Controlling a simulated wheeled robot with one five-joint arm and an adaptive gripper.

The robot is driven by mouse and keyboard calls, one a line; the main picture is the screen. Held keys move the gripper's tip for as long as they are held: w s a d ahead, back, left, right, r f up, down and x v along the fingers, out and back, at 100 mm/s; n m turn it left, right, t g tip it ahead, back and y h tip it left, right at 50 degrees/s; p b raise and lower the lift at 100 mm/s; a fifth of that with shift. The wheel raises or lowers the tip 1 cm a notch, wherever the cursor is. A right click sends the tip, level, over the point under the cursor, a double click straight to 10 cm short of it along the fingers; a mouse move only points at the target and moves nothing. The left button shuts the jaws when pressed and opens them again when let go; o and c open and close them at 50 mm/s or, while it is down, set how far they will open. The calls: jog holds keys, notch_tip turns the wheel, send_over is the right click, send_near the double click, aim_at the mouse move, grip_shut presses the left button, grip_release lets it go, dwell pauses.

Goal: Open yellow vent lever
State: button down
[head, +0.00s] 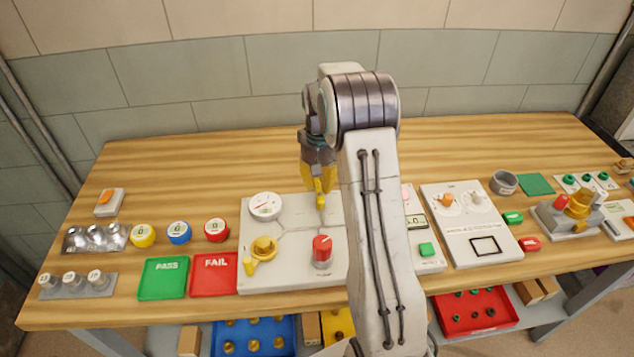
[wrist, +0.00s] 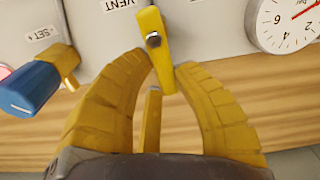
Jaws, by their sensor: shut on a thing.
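The yellow vent lever (wrist: 152,36) is a flat bar with a dark bolt, beside the VENT label on the white panel (head: 286,284). In the wrist view its lower end reaches between the yellow fingertips of my gripper (wrist: 168,76), which is shut on it. In the head view my gripper (head: 319,186) points down at the panel's back edge, and the lever (head: 320,202) shows only as a small yellow piece under the fingers. My arm hides the panel's right part.
A round gauge (head: 265,206), a yellow valve knob (head: 263,248) and a red knob (head: 322,250) stand on the panel. The wrist view shows a blue handle (wrist: 30,88) near the SET label. Bare wood lies behind the panel.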

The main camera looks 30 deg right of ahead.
jog(key=shift+s+d+f+m, duration=0.1)
jog(key=shift+s+m, duration=0.05)
jog(key=shift+m, duration=0.35)
jog(key=c, duration=0.9)
grip_release()
jog(key=shift+c, duration=0.2)
jog(key=shift+r, duration=0.2)
notch_tip(320, 180, up, 12)
jog(key=shift+f, duration=0.15)
